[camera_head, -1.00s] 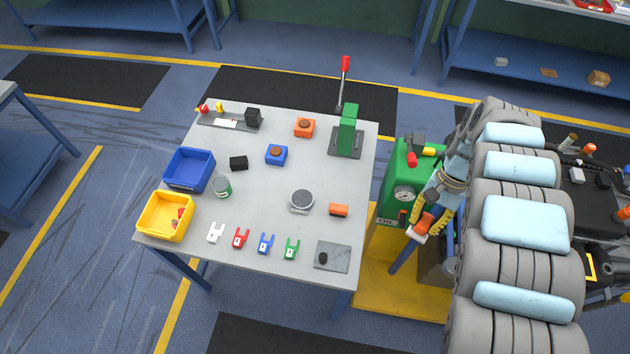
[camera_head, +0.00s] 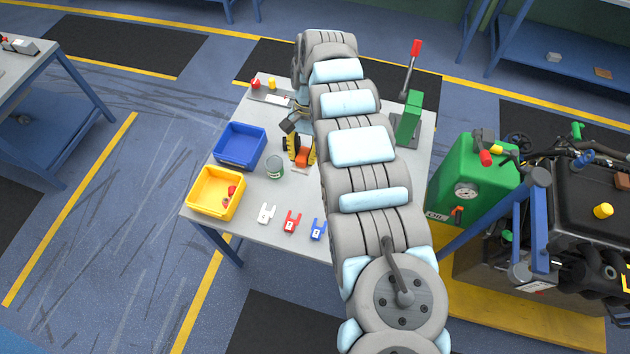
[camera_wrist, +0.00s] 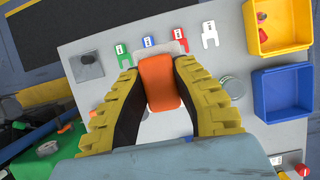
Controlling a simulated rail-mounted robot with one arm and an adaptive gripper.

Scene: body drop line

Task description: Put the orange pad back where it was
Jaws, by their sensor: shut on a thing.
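The orange pad (camera_wrist: 158,82) is between the two yellow-and-black fingers of my gripper (camera_wrist: 160,95) in the wrist view. My gripper is shut on it. In the head view the pad (camera_head: 303,159) shows at my gripper (camera_head: 299,151), over the grey table (camera_head: 262,228), to the right of the green-grey can (camera_head: 275,168). The gap between pad and tabletop cannot be judged. My arm covers the middle and right of the table in the head view.
A blue bin (camera_head: 240,146) and a yellow bin (camera_head: 216,193) stand at the table's left. White (camera_head: 267,213), red (camera_head: 291,222) and blue (camera_head: 318,229) fork pieces lie along the front. A green press (camera_head: 409,117) stands at the back right.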

